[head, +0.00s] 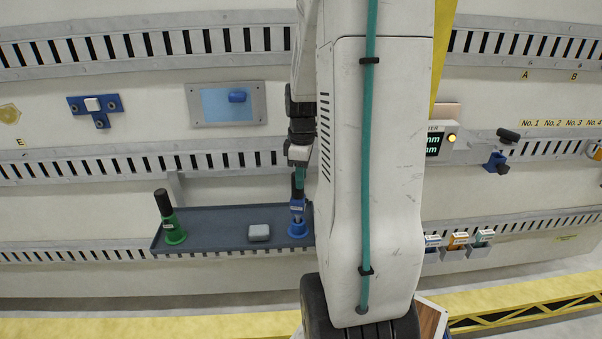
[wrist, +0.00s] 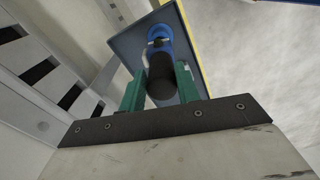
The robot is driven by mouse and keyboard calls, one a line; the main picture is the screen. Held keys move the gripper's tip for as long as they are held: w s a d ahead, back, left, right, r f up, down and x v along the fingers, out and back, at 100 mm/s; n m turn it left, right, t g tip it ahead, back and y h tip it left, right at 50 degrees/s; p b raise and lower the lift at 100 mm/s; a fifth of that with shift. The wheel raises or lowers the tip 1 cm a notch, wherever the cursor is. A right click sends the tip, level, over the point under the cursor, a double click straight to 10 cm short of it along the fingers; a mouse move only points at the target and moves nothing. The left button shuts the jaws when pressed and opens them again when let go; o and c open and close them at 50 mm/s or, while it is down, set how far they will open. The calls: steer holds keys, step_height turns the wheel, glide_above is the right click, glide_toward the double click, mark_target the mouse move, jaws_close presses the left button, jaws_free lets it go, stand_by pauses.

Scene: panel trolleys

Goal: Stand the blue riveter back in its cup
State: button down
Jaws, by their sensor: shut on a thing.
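The blue riveter (head: 297,208) stands about upright at the right end of the dark shelf (head: 215,222), with a black handle on top. Its lower end is at the blue cup (head: 298,230); I cannot tell whether it is fully seated. My gripper (head: 298,180) is above the cup, its green fingers shut on the riveter's upper part. In the wrist view the black handle (wrist: 160,82) lies between the green fingers (wrist: 160,72). The blue body and a blue ring (wrist: 158,36) show beyond it, over the shelf.
A green riveter (head: 166,213) stands in a green cup at the shelf's left end. A slotted wall panel rises behind. My arm hides the area right of the shelf.

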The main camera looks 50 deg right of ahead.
steer(key=shift+f, duration=1.75)
steer(key=c, duration=0.9)
jaws_free()
step_height(320, 180, up, 8)
steer(key=shift+f, duration=0.1)
